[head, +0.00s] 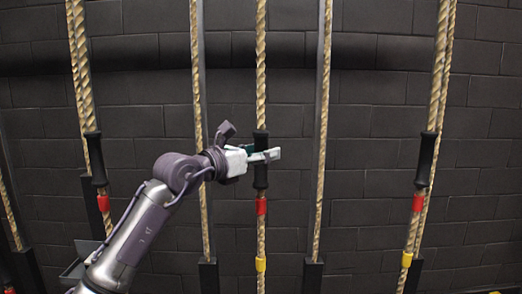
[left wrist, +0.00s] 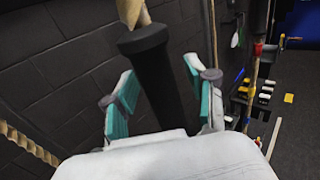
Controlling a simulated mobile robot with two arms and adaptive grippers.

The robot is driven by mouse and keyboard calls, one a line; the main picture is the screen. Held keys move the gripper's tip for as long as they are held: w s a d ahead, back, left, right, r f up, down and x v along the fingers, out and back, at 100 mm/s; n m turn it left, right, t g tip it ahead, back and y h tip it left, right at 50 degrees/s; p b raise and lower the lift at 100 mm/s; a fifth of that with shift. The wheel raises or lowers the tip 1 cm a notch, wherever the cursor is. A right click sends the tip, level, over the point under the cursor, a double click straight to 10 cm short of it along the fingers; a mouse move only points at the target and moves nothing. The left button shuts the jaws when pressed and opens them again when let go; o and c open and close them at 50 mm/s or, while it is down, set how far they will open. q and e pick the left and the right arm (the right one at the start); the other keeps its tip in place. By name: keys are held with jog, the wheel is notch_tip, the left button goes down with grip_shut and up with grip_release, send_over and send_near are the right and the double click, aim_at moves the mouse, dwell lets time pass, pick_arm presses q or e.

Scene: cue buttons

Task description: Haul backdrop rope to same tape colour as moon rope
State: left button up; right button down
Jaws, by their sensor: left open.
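Several ropes hang before a dark brick wall in the head view. The middle rope (head: 261,55) carries a black grip sleeve (head: 260,178), with red tape (head: 261,206) below it and yellow tape (head: 260,264) lower. My left gripper (head: 268,155) is at this sleeve. In the left wrist view the sleeve (left wrist: 157,75) stands between the two open teal-padded fingers (left wrist: 160,95), with a gap visible at its right side. The right rope (head: 440,75) has its own black sleeve (head: 426,160), red tape (head: 418,202) and yellow tape (head: 407,259). No label tells which rope is moon or backdrop. My right gripper is out of view.
A left rope (head: 78,60) has a black sleeve (head: 95,158) and red tape (head: 103,203). Dark vertical rails (head: 323,130) stand beside the ropes. The wrist view shows small coloured items on racks (left wrist: 262,95) and open dark floor (left wrist: 298,110) at right.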

aim_at(258, 275)
pick_arm(q)
grip_shut()
notch_tip(258, 275, down, 34)
jog(key=b, duration=2.4)
jog(key=shift+f+b, duration=0.1)
jog(key=shift+b, duration=0.2)
grip_release()
jog(key=shift+a, duration=0.1)
jog(key=shift+s+a, duration=0.25)
jog(key=shift+a, duration=0.05)
jog(key=v, duration=1.1)
